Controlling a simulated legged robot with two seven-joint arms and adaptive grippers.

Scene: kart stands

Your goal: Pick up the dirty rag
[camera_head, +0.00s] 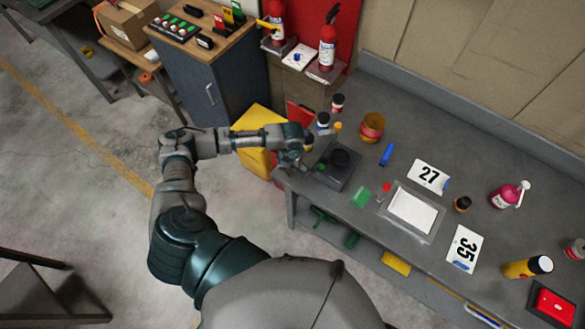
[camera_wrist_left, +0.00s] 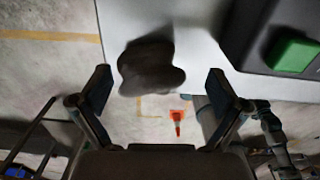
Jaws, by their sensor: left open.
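The dirty rag (camera_wrist_left: 150,67) is a dark brown crumpled lump in the left wrist view. It lies at the edge of a pale grey surface and is near the space between my fingers. My left gripper (camera_wrist_left: 160,80) is open, with one finger on each side of the rag and none visibly closed on it. In the head view my left gripper (camera_head: 293,160) is at the left end of the grey workbench (camera_head: 330,205). I cannot make out the rag clearly there; the gripper may hide it. My right gripper is not in view.
A dark box (camera_head: 337,167) stands just right of the gripper. The bench also holds an orange pot (camera_head: 371,127), number cards (camera_head: 429,176), a white-topped tray (camera_head: 411,210) and bottles (camera_head: 509,195). A yellow bin (camera_head: 252,160) is beside the bench. Open floor (camera_head: 85,180) is at left.

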